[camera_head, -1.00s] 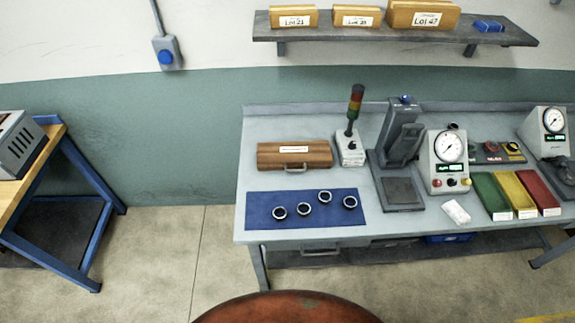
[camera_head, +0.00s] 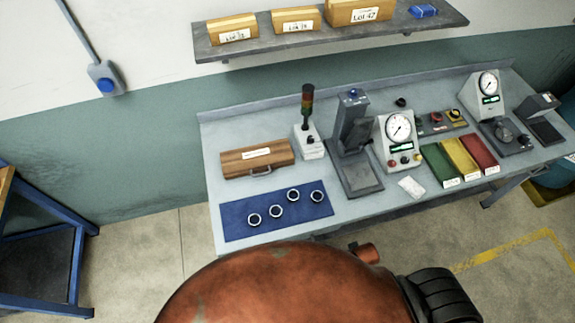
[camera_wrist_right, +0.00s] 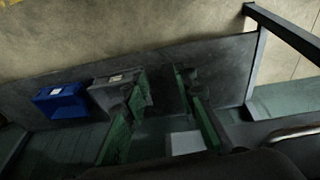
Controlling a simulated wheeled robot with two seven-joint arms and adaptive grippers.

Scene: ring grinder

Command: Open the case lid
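The wooden case (camera_head: 257,158) lies on the left part of the grey workbench (camera_head: 225,127) in the head view. It is brown with a white label on top and a grey handle at its front. Its lid is shut. No gripper touches it. My right gripper (camera_wrist_right: 160,105) shows only in the right wrist view, with its two greenish fingers apart and nothing between them. My left gripper is not in view.
A blue mat (camera_head: 235,221) with several rings lies in front of the case. A signal tower (camera_head: 309,142) and a dark press (camera_head: 353,150) stand to its right. A shelf (camera_head: 210,50) hangs above. A blue bin (camera_wrist_right: 62,101) shows in the wrist view.

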